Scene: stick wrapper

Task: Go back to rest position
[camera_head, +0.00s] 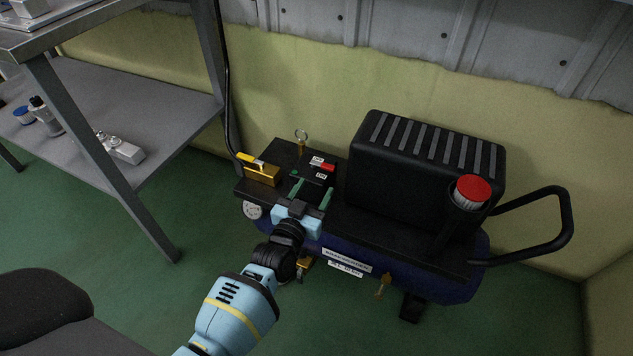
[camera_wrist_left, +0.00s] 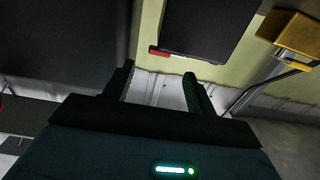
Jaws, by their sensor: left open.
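My left gripper (camera_head: 312,192) is over the left end of the compressor, its two fingers spread and pointing toward the black switch box (camera_head: 314,170). In the left wrist view the fingers (camera_wrist_left: 157,78) stand apart with nothing between them. The switch box has white labels and a red switch (camera_head: 327,167); a red piece (camera_wrist_left: 165,51) also shows at the edge of the box in the wrist view, ahead of the fingertips. The fingers appear apart from the box, though the exact gap is hard to judge. My right gripper is in neither view.
The compressor has a blue tank (camera_head: 405,277), a ribbed black cover (camera_head: 425,155), a red cap (camera_head: 473,189) and a black handle (camera_head: 560,220). A brass valve with a yellow lever (camera_head: 262,172) is left of the switch box. A metal shelf (camera_head: 150,95) stands left. Green floor (camera_head: 110,235) is clear between.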

